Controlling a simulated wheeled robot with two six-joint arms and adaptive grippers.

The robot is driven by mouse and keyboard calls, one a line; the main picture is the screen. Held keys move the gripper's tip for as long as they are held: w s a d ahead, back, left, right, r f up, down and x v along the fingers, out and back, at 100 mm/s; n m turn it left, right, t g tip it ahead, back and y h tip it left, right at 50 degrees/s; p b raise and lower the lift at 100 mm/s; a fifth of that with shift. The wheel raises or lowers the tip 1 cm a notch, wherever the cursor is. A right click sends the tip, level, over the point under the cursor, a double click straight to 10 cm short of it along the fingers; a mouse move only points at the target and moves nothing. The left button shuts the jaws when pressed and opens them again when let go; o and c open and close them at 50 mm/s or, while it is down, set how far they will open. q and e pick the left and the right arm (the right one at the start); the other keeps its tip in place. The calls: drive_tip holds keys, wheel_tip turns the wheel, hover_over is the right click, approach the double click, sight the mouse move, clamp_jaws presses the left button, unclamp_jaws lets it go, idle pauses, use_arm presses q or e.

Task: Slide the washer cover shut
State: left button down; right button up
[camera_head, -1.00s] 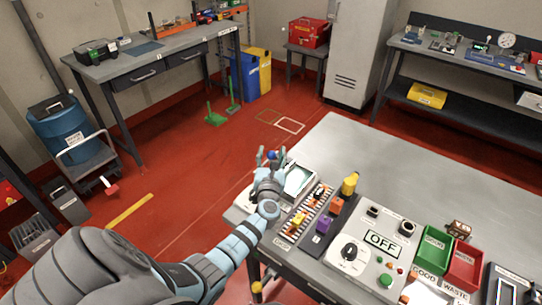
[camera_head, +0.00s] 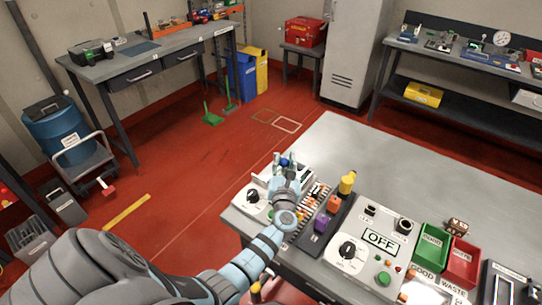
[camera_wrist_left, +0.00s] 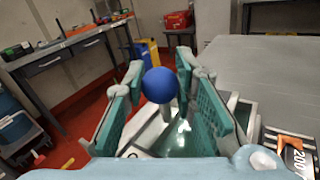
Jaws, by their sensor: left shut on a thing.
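The washer (camera_head: 247,208) is a pale box with a dial at the left end of the grey bench, partly hidden by my left arm. Its sliding cover (camera_wrist_left: 177,138) shows below the fingers in the left wrist view as a greenish see-through panel. A blue ball knob (camera_wrist_left: 160,85) stands up on a short stem from it. My left gripper (camera_head: 284,163) is shut on the knob, with a finger on each side. In the left wrist view the gripper (camera_wrist_left: 158,90) has the ball between its pads. How far the cover is along its track is hard to tell. My right gripper is out of view.
Just right of the washer are a striped tray (camera_head: 308,210) and a dark rack (camera_head: 325,223) with coloured blocks. Further right are an OFF control box (camera_head: 352,257), a green bin (camera_head: 431,245) and a red bin (camera_head: 464,262). The bench behind is clear.

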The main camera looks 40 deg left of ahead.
use_arm(q)
drive_tip(key=shift+d+f, duration=0.1)
drive_tip(key=shift+d, duration=1.05)
drive_tip(key=shift+a, duration=0.1)
drive_tip(key=c, duration=1.6)
unclamp_jaws()
drive_tip(key=shift+o, duration=1.4)
drive_tip(key=shift+d, duration=0.3)
drive_tip(key=shift+s, duration=0.15)
drive_tip(key=v, duration=0.7)
drive_tip(key=shift+s+d, duration=0.2)
drive_tip(key=shift+w+a, duration=0.1)
